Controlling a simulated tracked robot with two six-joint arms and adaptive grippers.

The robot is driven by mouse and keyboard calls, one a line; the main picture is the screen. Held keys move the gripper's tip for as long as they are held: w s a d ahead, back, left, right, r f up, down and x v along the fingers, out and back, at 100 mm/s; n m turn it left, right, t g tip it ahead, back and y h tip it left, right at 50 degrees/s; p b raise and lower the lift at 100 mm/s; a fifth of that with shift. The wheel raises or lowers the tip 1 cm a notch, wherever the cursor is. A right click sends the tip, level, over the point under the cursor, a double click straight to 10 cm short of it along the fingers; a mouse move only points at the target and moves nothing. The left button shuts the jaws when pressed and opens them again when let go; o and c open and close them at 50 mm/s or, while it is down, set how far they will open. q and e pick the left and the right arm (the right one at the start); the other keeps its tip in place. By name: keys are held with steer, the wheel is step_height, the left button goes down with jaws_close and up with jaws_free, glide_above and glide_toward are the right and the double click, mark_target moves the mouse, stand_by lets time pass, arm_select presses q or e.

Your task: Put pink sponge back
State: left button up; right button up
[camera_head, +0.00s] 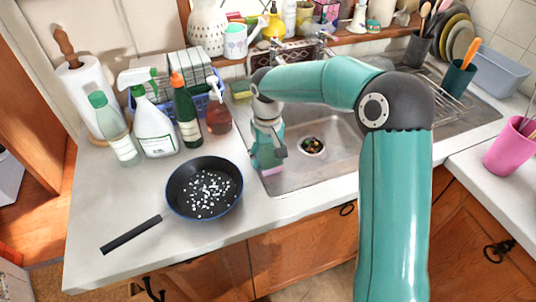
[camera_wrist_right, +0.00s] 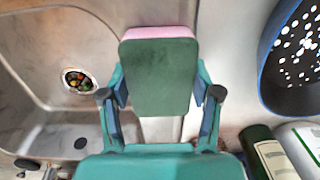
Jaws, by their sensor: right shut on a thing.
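The pink sponge (camera_wrist_right: 158,75) has a dark green scouring side and fills the middle of the right wrist view. My right gripper (camera_wrist_right: 160,93) is shut on it, with one finger at each side edge. In the head view, my right gripper (camera_head: 269,160) points down at the left edge of the sink, right of the pan. A small pink strip of the sponge (camera_head: 271,171) shows below the fingers; the rest is hidden. I cannot tell if the sponge touches the sink rim. My left gripper is not in view.
The steel sink (camera_head: 325,165) has a drain with food scraps (camera_head: 312,146). A dark pan (camera_head: 204,188) with white bits stands left of my gripper. Several bottles, including a white spray bottle (camera_head: 153,128), stand behind it. A yellow-green sponge (camera_head: 240,89) lies at the sink's back left.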

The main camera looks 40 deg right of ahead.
mark_target(267, 155)
steer(key=o, duration=1)
step_height(267, 155, up, 12)
stand_by(0.3)
stand_by(0.4)
